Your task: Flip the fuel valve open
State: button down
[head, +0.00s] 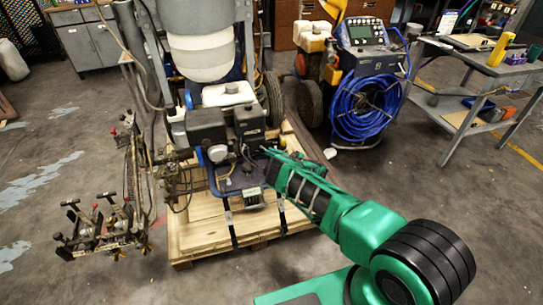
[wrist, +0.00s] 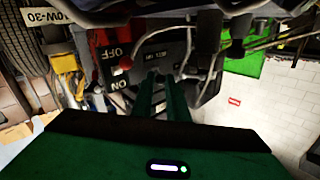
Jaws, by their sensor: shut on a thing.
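The line striper's engine (head: 212,127) stands on a wooden pallet, with a white tank on top. My gripper (head: 270,153) reaches in from the lower right, with its tips at the engine's front right side. In the wrist view my gripper (wrist: 161,78) has its two green fingers close together, pointing into the engine, and they are shut on a small part there. That part fits the fuel valve, but the fingertips and shadow hide its shape and how far it is turned. A dark panel with OFF and ON lettering (wrist: 118,70) is just left of the fingers.
Cables and hoses (wrist: 205,75) run close around my fingers. The wooden pallet (head: 200,240) lies under the striper. A blue hose reel machine (head: 365,105) stands behind right, and a grey workbench (head: 470,60) is at far right.

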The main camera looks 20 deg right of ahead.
jog(key=shift+d+f, duration=0.1)
jog(key=shift+d, duration=0.1)
jog(key=c, duration=1.7)
grip_release()
jog(key=shift+c, duration=0.2)
jog(key=v, duration=1)
jog(key=shift+s+d, duration=0.15)
jog(key=shift+d, duration=0.15)
